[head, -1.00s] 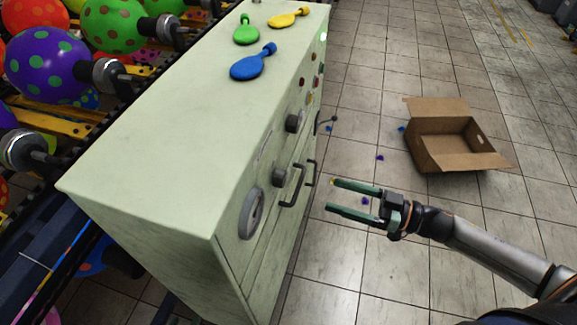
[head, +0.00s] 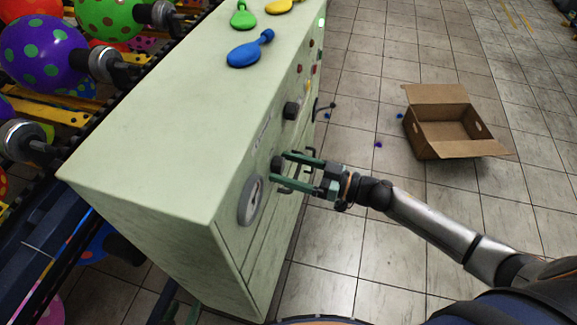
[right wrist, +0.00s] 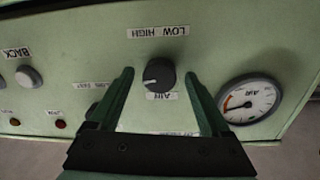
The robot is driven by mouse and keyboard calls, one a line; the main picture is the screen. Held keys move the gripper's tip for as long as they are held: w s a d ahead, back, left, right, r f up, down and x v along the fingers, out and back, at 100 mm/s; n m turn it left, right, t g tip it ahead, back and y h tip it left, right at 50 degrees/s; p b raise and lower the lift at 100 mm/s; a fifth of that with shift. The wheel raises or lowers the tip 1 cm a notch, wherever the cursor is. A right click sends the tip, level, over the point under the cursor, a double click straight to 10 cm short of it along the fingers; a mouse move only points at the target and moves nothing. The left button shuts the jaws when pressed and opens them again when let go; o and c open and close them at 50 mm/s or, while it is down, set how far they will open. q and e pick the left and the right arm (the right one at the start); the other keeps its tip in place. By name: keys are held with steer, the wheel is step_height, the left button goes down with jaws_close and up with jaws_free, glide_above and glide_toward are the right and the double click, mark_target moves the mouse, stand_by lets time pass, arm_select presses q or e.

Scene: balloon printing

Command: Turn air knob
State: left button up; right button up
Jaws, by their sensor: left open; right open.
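The black air knob (right wrist: 158,75), labelled AIR with LOW and HIGH marks, is on the front panel of the pale green cabinet (head: 150,110). In the head view the knob (head: 277,164) lies at my right fingertips. My right gripper (head: 283,167) is open, and in the right wrist view its two green fingers (right wrist: 158,88) stand one on each side of the knob, with visible gaps. I cannot tell how far the tips reach along the knob. The air gauge (right wrist: 250,101) is right of the knob in the wrist view. My left gripper is not in view.
Another dark knob (head: 291,110) is further along the panel, and dark handles show beside my fingers. Blue (head: 249,51), green and yellow uninflated balloons lie on the cabinet top.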

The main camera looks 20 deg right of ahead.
jaws_close()
stand_by(0.5)
steer(key=shift+n, duration=0.3)
